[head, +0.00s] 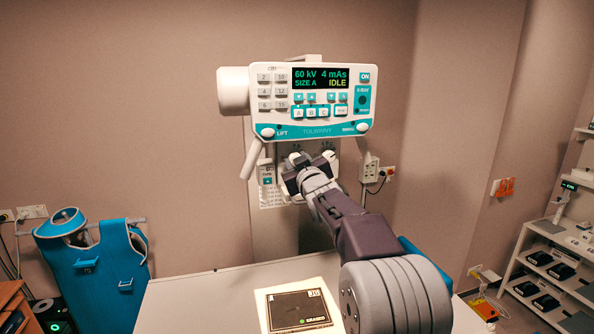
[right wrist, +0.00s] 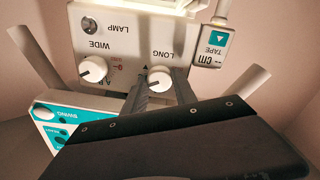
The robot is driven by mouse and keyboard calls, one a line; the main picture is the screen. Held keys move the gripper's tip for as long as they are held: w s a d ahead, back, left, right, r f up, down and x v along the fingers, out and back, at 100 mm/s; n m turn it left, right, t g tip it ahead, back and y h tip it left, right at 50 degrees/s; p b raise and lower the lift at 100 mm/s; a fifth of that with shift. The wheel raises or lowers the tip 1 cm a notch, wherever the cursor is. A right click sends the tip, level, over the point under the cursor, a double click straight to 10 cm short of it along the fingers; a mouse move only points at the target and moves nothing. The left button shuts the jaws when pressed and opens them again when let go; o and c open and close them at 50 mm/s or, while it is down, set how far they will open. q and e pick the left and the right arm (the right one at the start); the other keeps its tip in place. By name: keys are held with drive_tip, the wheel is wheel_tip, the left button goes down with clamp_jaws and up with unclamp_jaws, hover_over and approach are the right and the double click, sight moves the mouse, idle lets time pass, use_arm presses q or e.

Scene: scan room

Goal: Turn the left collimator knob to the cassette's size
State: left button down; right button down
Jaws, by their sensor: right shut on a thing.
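The collimator (head: 328,171) hangs under the console, mostly hidden by my right gripper (head: 298,166). In the right wrist view its front is upside down, with two round white knobs. The knob marked LONG (right wrist: 161,77) sits between the fingers of my right gripper, which is shut on it. The knob marked WIDE (right wrist: 93,69) is free beside it, with small letters near it. A dark cassette (head: 290,310) lies on the table in a bright patch of light; its small markings are hard to read. My left gripper is not in view.
The console screen (head: 320,78) reads 60 kV, 4 mAs, SIZE A, IDLE. A tape holder (right wrist: 213,48) hangs beside the knobs. Handles stick out on both sides. The white table (head: 200,295) is otherwise clear. A blue apron (head: 95,270) hangs at left; shelves (head: 548,235) stand at right.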

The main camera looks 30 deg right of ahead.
drive_tip(key=n+b, duration=0.1)
drive_tip(key=n, duration=0.3)
drive_tip(key=shift+f+n+b, duration=0.1)
drive_tip(key=shift+n+b, duration=0.2)
drive_tip(key=shift+b, duration=0.1)
drive_tip(key=n+b, duration=0.1)
drive_tip(key=n, duration=0.5)
drive_tip(key=shift+y, duration=0.3)
drive_tip(key=shift+t, duration=0.3)
drive_tip(key=c, duration=1)
unclamp_jaws()
drive_tip(key=b+v, duration=0.1)
drive_tip(key=v, duration=0.8)
drive_tip(key=shift+b, duration=0.4)
